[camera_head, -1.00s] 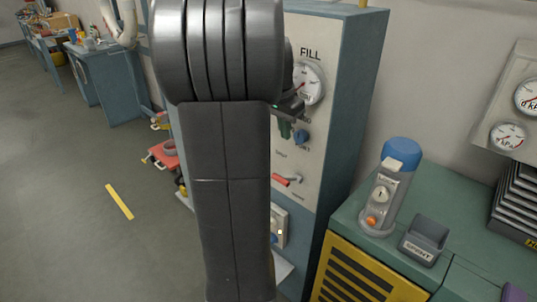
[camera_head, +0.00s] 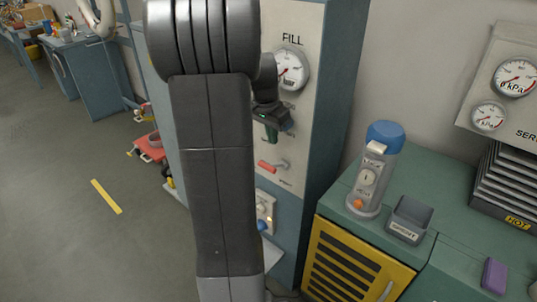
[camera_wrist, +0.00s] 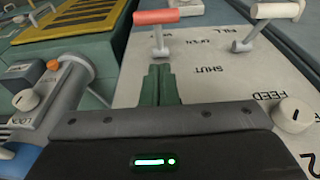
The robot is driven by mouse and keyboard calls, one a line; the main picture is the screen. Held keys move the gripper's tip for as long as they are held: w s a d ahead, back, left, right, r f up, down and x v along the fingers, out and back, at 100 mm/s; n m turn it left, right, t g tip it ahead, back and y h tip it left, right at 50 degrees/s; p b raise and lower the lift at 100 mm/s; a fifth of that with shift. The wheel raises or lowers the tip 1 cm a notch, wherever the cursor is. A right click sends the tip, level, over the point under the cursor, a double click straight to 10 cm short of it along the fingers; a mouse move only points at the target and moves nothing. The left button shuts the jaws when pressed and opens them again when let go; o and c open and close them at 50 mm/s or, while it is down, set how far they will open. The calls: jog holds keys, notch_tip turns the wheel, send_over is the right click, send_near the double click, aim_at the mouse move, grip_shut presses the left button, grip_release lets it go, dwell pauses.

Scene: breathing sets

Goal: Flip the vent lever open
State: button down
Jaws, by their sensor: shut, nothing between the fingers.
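The lever with a red handle (camera_head: 272,166) sits low on the pale panel of the blue cabinet. In the wrist view its red bar (camera_wrist: 156,16) stands on a grey stem just beyond my fingertips, apart from them. "SHUT" and "OPEN" are printed beside it; its own label is partly hidden. My gripper (camera_head: 271,133) is in front of the panel, above the red lever in the head view. In the wrist view its green fingers (camera_wrist: 161,82) are together and empty. My arm hides part of the panel in the head view.
A lever with a white handle (camera_wrist: 276,11) and a white knob (camera_wrist: 292,115) by "FEED" flank the reach. The FILL gauge (camera_head: 290,69) is above. Floor at left is open.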

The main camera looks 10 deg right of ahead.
aim_at(266, 165)
jog(key=shift+s+a+f, duration=0.15)
jog(key=shift+a+f, duration=0.05)
jog(key=shift+f, duration=0.85)
jog(key=shift+s+a+f, duration=0.2)
jog(key=shift+a+f, duration=0.05)
jog(key=shift+f, duration=0.75)
jog(key=shift+s+a+f, duration=0.15)
jog(key=shift+a+f, duration=0.05)
jog(key=shift+f, duration=0.85)
jog(key=shift+s+a+f, duration=0.1)
jog(key=shift+f, duration=0.1)
jog(key=f+b, duration=0.1)
jog(key=b, duration=0.2)
jog(key=a+t+h+b, duration=0.1)
jog(key=b, duration=0.2)
jog(key=shift+s+f, duration=0.35)
notch_tip(266, 165, down, 10)
jog(key=s+a+t+h+b, duration=0.1)
jog(key=h+b, duration=0.4)
jog(key=b, duration=2.6)
jog(key=shift+s+a+t, duration=0.35)
jog(key=shift+a+t, duration=0.15)
jog(key=shift+t, duration=0.9)
